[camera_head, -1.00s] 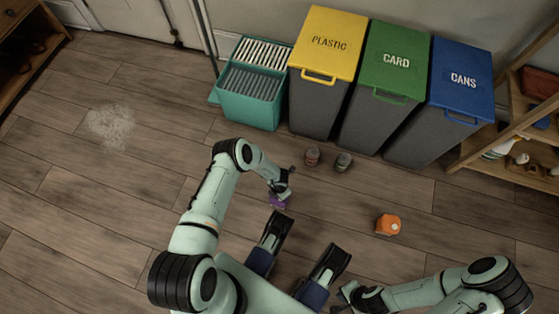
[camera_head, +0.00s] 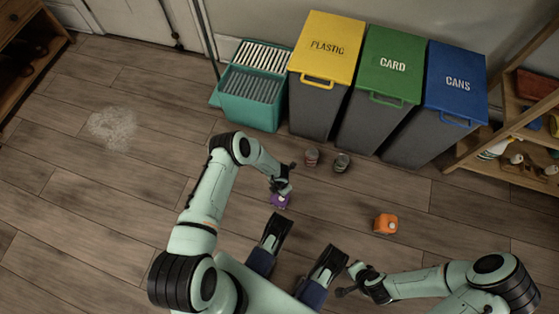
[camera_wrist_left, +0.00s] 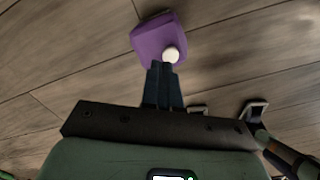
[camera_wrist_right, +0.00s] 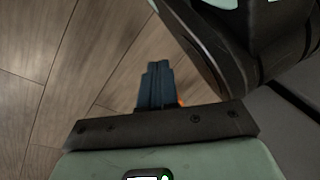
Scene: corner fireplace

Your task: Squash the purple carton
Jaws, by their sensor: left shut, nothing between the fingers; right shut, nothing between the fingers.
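The purple carton (camera_head: 281,202) is on the floor, small in the head view and partly covered by my left gripper (camera_head: 284,189). The left wrist view shows the carton (camera_wrist_left: 157,36) with a white round cap just beyond the shut, empty fingertips (camera_wrist_left: 162,68). The fingertips overlap the carton's near edge in that view; I cannot tell whether they touch it. My right gripper (camera_head: 342,292) is shut and empty, low in front of my body. Its fingers (camera_wrist_right: 157,68) point over bare floor in the right wrist view.
An orange carton (camera_head: 385,223) stands on the floor to the right. Two small cans (camera_head: 312,157) (camera_head: 342,162) stand before the yellow-, green- and blue-lidded bins. A teal crate (camera_head: 252,112) is left of them, a wooden shelf at right. Left floor is open, with a pale powdery patch (camera_head: 112,128).

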